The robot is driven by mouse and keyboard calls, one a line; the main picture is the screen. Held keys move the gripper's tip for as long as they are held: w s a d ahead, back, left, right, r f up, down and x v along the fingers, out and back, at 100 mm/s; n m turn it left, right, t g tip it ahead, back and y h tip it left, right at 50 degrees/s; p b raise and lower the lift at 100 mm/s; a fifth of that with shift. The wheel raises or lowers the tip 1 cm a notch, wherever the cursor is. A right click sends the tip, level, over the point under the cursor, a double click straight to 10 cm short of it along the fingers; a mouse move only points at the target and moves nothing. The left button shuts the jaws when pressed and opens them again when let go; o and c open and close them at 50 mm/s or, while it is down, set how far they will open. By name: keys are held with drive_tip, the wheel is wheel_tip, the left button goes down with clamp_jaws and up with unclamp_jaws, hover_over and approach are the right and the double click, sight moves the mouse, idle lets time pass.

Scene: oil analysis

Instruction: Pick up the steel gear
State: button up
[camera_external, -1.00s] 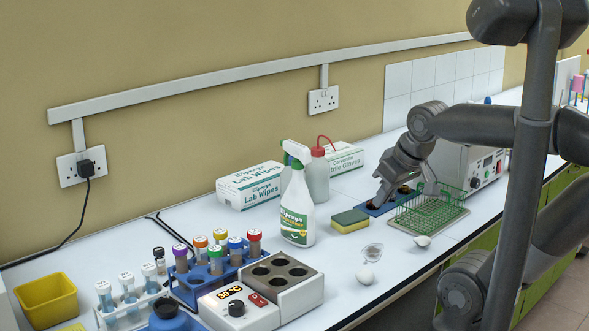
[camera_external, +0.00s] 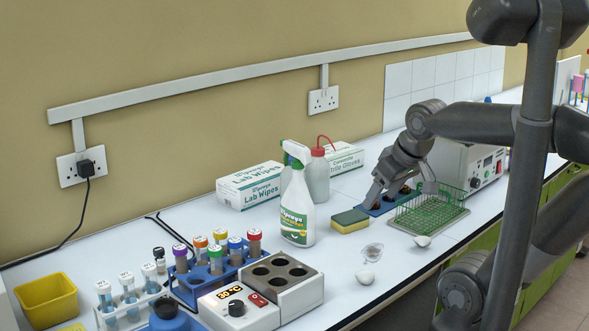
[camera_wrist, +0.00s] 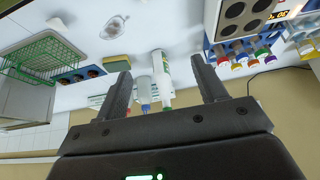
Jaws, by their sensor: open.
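I cannot make out the steel gear for certain in either view. A blue tray (camera_external: 377,211) with dark round contents lies on the white bench, partly hidden by my gripper. It also shows at the left in the wrist view (camera_wrist: 72,77). My gripper (camera_external: 401,192) points down over the tray area in the external view, its fingers apart. In the wrist view the two fingers (camera_wrist: 161,76) are wide apart with nothing held between them. Whether the fingertips touch the tray cannot be told.
A green wire rack (camera_external: 432,212) stands right of the tray, close to my gripper. A yellow-green sponge (camera_external: 350,221) and a spray bottle (camera_external: 297,213) are to the left. A grey instrument (camera_external: 470,165) stands behind.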

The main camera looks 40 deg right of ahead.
drive_tip(key=w+d+f+m+g+h, duration=0.1)
drive_tip(key=w+d+m+h, duration=0.15)
drive_tip(key=w+d, duration=1.65)
drive_tip(key=w+d+f+m, duration=0.1)
drive_tip(key=w+d+f, duration=0.1)
drive_tip(key=d+f, duration=0.3)
drive_tip(key=w+d+f+m, duration=0.1)
drive_tip(key=w+d+f, duration=0.2)
drive_tip(key=d, duration=0.6)
drive_tip(key=w+d+f+m, duration=0.1)
drive_tip(key=w+d+f, duration=0.1)
drive_tip(key=d+f, duration=0.4)
drive_tip(key=shift+w+d+f+g+y, duration=0.2)
drive_tip(key=shift+d+f+g+y, duration=0.1)
drive_tip(key=shift+d, duration=0.25)
drive_tip(key=shift+x, duration=2.95)
drive_tip(key=shift+s, duration=0.15)
drive_tip(key=shift+c, duration=0.3)
drive_tip(key=c, duration=1)
drive_tip(key=shift+c, duration=0.5)
